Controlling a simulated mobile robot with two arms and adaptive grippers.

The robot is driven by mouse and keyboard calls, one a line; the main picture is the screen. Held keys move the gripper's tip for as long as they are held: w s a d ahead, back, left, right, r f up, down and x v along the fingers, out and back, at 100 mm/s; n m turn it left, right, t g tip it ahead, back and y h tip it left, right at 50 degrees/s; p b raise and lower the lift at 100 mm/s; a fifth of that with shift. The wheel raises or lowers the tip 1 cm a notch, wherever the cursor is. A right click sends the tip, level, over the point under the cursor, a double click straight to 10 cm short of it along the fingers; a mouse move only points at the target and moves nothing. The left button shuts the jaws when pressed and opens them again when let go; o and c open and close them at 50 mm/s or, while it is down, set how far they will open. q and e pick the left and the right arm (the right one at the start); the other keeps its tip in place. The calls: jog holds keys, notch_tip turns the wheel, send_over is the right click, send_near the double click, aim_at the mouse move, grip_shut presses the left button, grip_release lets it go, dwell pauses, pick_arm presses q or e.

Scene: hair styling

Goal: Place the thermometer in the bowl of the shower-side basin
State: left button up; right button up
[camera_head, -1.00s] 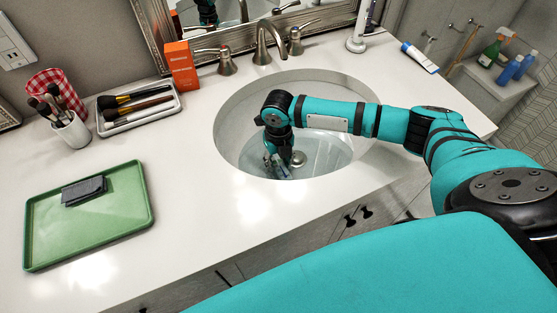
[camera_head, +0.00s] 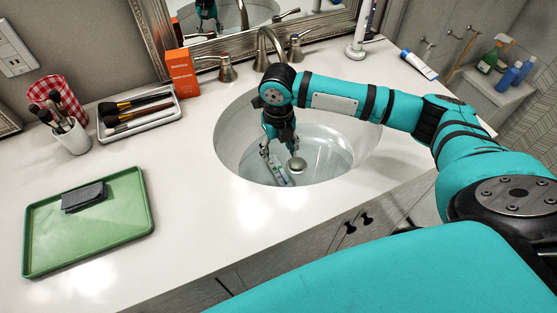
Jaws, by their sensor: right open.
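The basin (camera_head: 335,165) is a round white bowl sunk in the counter, with a metal drain at its bottom. A small thin object with white and blue parts, seemingly the thermometer (camera_head: 279,174), lies in the bowl beside the drain. My right gripper (camera_head: 279,155) reaches down over the bowl, fingers spread open just above the thermometer. It looks apart from the thermometer, though the fingertips are small in view. My left gripper is out of view.
The faucet (camera_head: 268,45) and its handles stand behind the basin, with an orange box (camera_head: 182,72) to their left. A brush tray (camera_head: 139,116), a cup of brushes (camera_head: 70,135) and a green tray (camera_head: 89,225) are further left. A tube (camera_head: 419,64) lies at the back right.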

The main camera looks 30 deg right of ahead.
jog(key=shift+r, duration=1.7)
